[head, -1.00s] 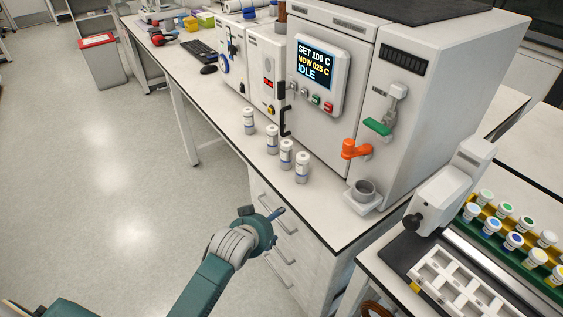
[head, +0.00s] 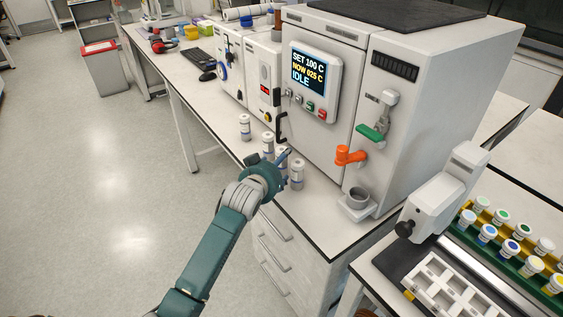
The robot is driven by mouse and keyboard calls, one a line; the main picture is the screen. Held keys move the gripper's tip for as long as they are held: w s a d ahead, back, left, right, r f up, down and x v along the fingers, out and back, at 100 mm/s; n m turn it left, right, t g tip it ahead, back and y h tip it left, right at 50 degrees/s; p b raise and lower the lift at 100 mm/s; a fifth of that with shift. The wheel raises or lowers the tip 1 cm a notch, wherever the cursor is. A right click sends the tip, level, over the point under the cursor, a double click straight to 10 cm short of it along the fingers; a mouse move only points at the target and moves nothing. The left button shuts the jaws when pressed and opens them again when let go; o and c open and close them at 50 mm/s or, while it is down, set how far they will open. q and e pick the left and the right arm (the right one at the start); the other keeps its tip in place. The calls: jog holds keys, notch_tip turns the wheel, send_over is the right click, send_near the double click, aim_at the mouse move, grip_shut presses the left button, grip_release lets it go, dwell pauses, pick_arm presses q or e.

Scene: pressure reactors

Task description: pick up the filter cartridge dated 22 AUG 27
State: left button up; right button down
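Several white filter cartridges with grey bands stand upright in a row along the front edge of the bench: the farthest cartridge (head: 245,127), a second cartridge (head: 268,142), a third partly hidden behind my gripper, and the nearest cartridge (head: 297,176). Their dates are too small to read, so I cannot tell which one is dated 22 AUG 27. My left gripper (head: 285,155) is in front of the nearer cartridges, overlapping the third in the picture. I cannot tell whether it touches any, or whether its fingers are open. My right gripper is out of view.
A reactor cabinet (head: 335,50) reading "SET 100 C, NOW 025 C, IDLE" stands close behind the cartridges. It has an orange handle (head: 350,155) and a grey cup holder (head: 357,200). A side table at right holds a rack of capped vials (head: 511,247).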

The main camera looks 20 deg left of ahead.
pick_arm(q)
jog(key=shift+x, duration=2.4)
jog(key=shift+s, duration=0.1)
jog(key=c, duration=1.5)
jog(key=shift+r, duration=0.15)
